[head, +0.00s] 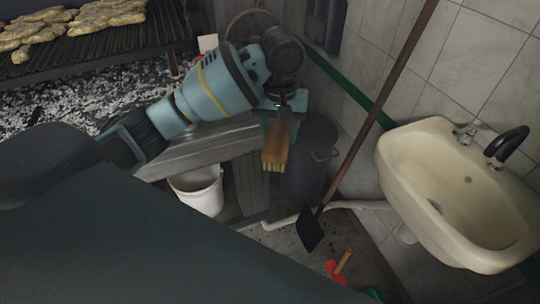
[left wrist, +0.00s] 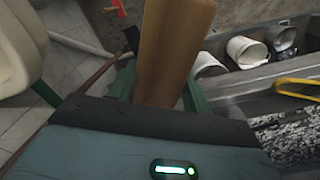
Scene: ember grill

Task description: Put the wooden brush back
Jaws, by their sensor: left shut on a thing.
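The wooden brush (head: 276,146) hangs from my left gripper (head: 284,108) in the head view, with its pale yellow bristles pointing down. It is in the air in front of a dark bin, near the end of the grill's metal ledge. In the left wrist view the brush's wooden body (left wrist: 172,50) stands between the two green fingers of my left gripper (left wrist: 160,85), which is shut on it. The fingertips are partly hidden behind the wood. My right gripper is not in view.
A grill with food (head: 75,25) and ash is at the left. A white bucket (head: 200,190) and a dark bin (head: 312,150) stand below. A long-handled shovel (head: 365,130) leans between the bin and the sink (head: 430,165). A red object (head: 335,271) lies on the floor.

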